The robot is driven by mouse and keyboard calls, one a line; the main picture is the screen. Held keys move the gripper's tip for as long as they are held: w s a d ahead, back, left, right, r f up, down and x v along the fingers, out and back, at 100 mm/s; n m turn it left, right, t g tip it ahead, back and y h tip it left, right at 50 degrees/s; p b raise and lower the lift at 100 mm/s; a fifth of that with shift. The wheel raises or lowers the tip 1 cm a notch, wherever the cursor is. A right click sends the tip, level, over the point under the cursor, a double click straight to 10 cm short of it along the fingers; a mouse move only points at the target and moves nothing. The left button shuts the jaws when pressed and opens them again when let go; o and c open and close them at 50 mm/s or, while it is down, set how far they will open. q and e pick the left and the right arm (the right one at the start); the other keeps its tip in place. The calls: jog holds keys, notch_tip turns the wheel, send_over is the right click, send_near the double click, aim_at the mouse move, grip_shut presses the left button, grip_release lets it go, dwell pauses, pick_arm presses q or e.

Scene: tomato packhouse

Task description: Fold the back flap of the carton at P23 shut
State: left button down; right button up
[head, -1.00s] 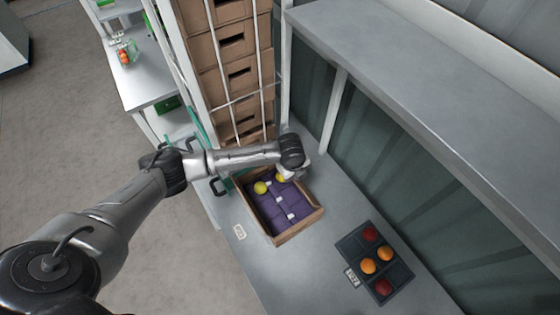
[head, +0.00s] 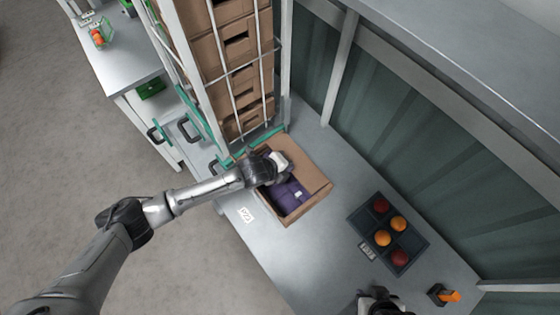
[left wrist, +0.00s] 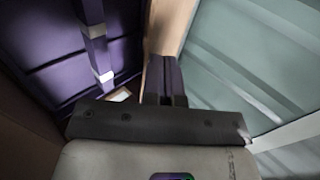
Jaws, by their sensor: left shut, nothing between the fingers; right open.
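The open-topped brown carton (head: 307,211) stands on the grey bench in the head view, with a purple divided insert (head: 284,197) inside. A brown flap (head: 308,168) slants over its back right part; I cannot tell whether it lies fully flat. My left gripper (head: 279,163) is over the carton beside the flap, its fingertips hard to make out there. In the left wrist view its fingers (left wrist: 165,80) are shut and empty, near a brown panel (left wrist: 172,25) and the purple insert (left wrist: 75,65). My right gripper (head: 378,300) is open at the bottom edge of the head view, away from the carton.
A dark tray (head: 405,254) with red and orange tomatoes sits right of the carton. An orange-and-black item (head: 445,295) lies at lower right. Bare bench lies between.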

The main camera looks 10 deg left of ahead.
pick_arm(q)
jog(key=shift+s+a+f, duration=0.1)
jog(key=shift+f, duration=0.3)
jog(key=shift+f, duration=0.1)
dwell(0.6)
